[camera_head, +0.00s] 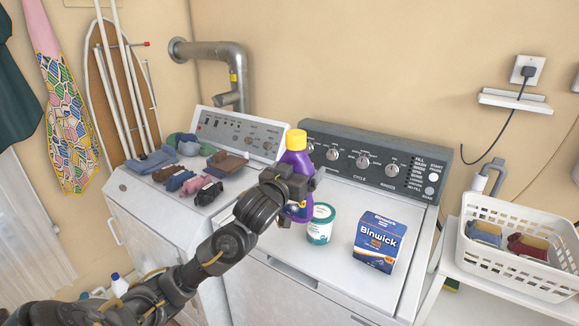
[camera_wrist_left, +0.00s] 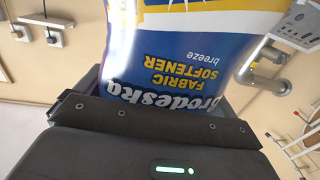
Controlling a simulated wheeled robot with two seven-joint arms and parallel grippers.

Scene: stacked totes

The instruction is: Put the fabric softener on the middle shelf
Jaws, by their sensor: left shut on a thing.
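The fabric softener (camera_head: 296,160) is a purple bottle with a yellow cap, upright over the right-hand machine's top in the head view. My left gripper (camera_head: 292,184) is shut on its middle and hides part of it. I cannot tell whether the bottle's base touches the machine top. In the left wrist view the bottle (camera_wrist_left: 190,60) fills the upper middle, its "Fabric Softener" label upside down, between the dark jaws (camera_wrist_left: 150,115). My right gripper is in neither view. No middle shelf can be made out with certainty.
A white-and-teal tub (camera_head: 320,224) and a blue Binwick box (camera_head: 380,242) stand right of the bottle on the machine top (camera_head: 345,270). Folded cloths (camera_head: 185,165) lie on the left machine. A white basket (camera_head: 520,262) with cloths stands at the right on a white surface.

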